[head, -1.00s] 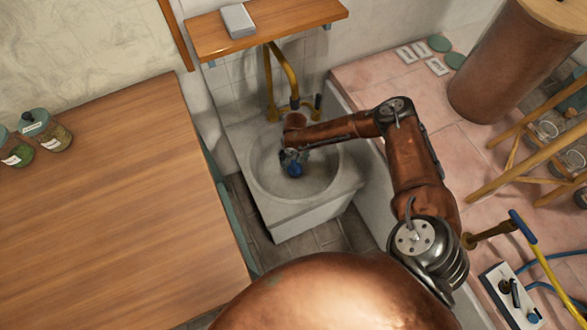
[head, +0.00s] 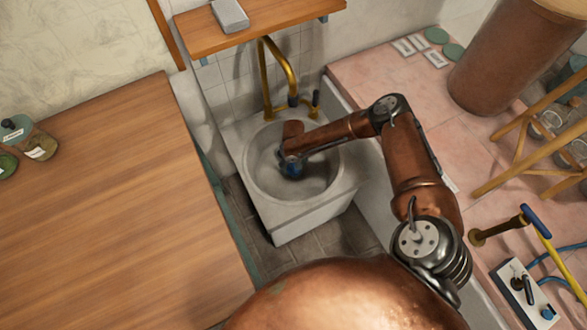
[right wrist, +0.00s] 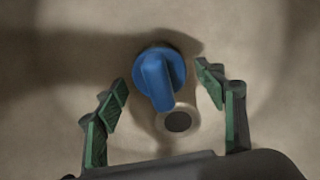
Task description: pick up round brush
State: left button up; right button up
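The blue round brush (right wrist: 157,76) lies in the basin of the white sink (head: 257,190). In the right wrist view its round blue head and a short blue grip show between my fingers. My right gripper (right wrist: 163,84) is open, with one green-padded finger on either side of the brush and a gap on both sides. In the head view my right gripper (head: 290,158) reaches down into the sink, and only a bit of the blue brush (head: 292,171) shows below it. My left gripper is in neither view.
A dark drain hole (right wrist: 177,121) lies close to the brush. A brass faucet (head: 264,75) rises behind the basin, under a wooden shelf (head: 262,33). A wooden table (head: 110,210) with jars (head: 40,146) stands at left. A pink tiled surface (head: 430,110) lies at right.

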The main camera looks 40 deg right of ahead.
jog(key=c, duration=1.4)
jog(key=shift+o, duration=0.2)
jog(key=shift+r, duration=0.1)
